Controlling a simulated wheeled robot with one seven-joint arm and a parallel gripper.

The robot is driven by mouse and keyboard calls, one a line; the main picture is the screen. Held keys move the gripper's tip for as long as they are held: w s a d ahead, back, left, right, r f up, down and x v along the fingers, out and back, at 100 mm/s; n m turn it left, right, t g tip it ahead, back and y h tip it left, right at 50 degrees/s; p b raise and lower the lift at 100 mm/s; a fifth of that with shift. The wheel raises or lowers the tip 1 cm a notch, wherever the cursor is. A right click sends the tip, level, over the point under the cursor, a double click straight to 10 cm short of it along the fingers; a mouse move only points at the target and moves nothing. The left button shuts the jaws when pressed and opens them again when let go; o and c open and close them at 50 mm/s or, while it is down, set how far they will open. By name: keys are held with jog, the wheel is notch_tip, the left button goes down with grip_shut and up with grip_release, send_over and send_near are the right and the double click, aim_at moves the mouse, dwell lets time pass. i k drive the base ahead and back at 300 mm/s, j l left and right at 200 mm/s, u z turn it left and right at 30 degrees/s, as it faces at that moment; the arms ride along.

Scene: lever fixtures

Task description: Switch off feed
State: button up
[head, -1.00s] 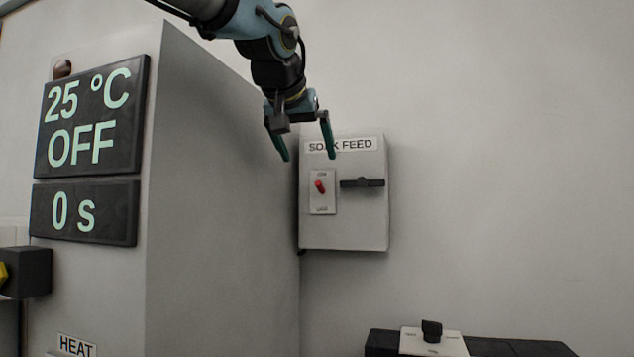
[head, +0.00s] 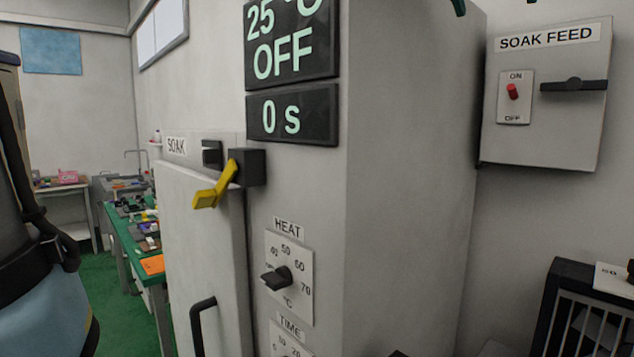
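The grey SOAK FEED box (head: 549,135) hangs on the wall at the right. On its left is a small plate (head: 515,113) marked ON at the top and OFF at the bottom. Its red toggle (head: 512,91) sits in the upper part, near ON. A black handle (head: 573,86) lies horizontal on the box's right side. Only the green fingertips of my gripper (head: 495,4) show at the top edge, apart from each other, with nothing visible between them.
A tall grey cabinet (head: 408,200) stands left of the box, with displays (head: 292,115) reading 25 °C, OFF and 0 s, a HEAT dial (head: 283,277) and a yellow door handle (head: 215,187). A black slatted unit (head: 562,300) stands below the box. A green-topped bench (head: 125,235) is far left.

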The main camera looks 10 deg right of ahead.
aim_at(513, 94)
jog(key=k, duration=1)
